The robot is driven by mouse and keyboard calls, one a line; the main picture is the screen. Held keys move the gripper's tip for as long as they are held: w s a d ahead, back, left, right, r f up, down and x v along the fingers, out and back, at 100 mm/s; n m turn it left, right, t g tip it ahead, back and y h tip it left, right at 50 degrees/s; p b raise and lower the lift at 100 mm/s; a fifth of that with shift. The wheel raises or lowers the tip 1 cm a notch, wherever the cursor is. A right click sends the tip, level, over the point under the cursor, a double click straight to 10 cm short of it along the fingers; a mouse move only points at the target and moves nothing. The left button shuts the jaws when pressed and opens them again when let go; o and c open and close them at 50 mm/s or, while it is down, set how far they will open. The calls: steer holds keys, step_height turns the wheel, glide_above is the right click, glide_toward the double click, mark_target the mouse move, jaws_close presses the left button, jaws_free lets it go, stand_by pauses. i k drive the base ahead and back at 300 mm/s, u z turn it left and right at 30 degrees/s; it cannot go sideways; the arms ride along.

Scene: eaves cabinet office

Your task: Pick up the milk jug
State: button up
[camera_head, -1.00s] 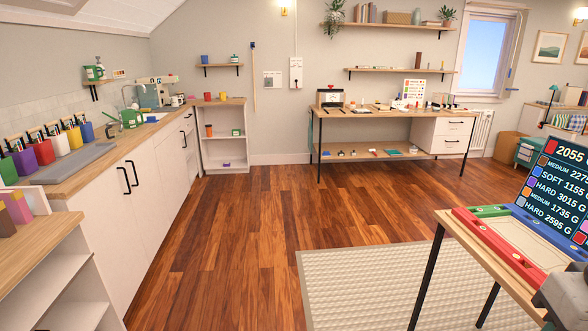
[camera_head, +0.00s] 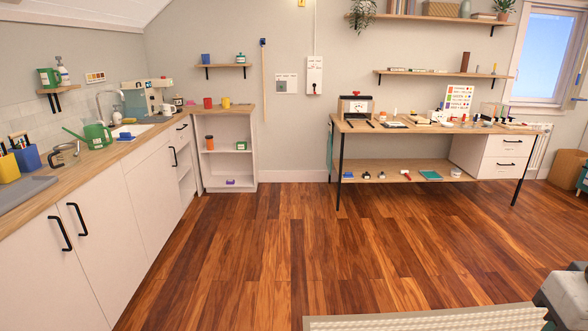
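A small grey, steel-looking jug with a dark rim or handle (camera_head: 64,155) stands on the left wooden counter, beside the blue and yellow containers. It looks like a milk jug, but it is too small to be sure. A white mug-like vessel (camera_head: 167,110) stands farther back on the counter by the coffee machine (camera_head: 142,99); I cannot tell whether it is a jug. Part of my arm shows at the lower right edge. My gripper's fingers are not in view.
A green watering can (camera_head: 97,135) and a sink lie along the left counter (camera_head: 92,166). A low shelf unit (camera_head: 228,160) stands at its far end. A workbench (camera_head: 420,129) with tools stands at the back right. The wooden floor (camera_head: 250,240) ahead is clear; a pale rug (camera_head: 430,320) lies at the bottom.

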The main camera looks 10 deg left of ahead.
mark_target(167, 108)
steer(key=u, duration=0.15)
steer(key=i, duration=1.95)
steer(key=u, duration=0.35)
steer(key=i, duration=1.95)
steer(key=u, duration=0.6)
steer(key=i, duration=2.15)
steer(key=u, duration=0.75)
steer(key=i, duration=1.95)
steer(key=u, duration=0.25)
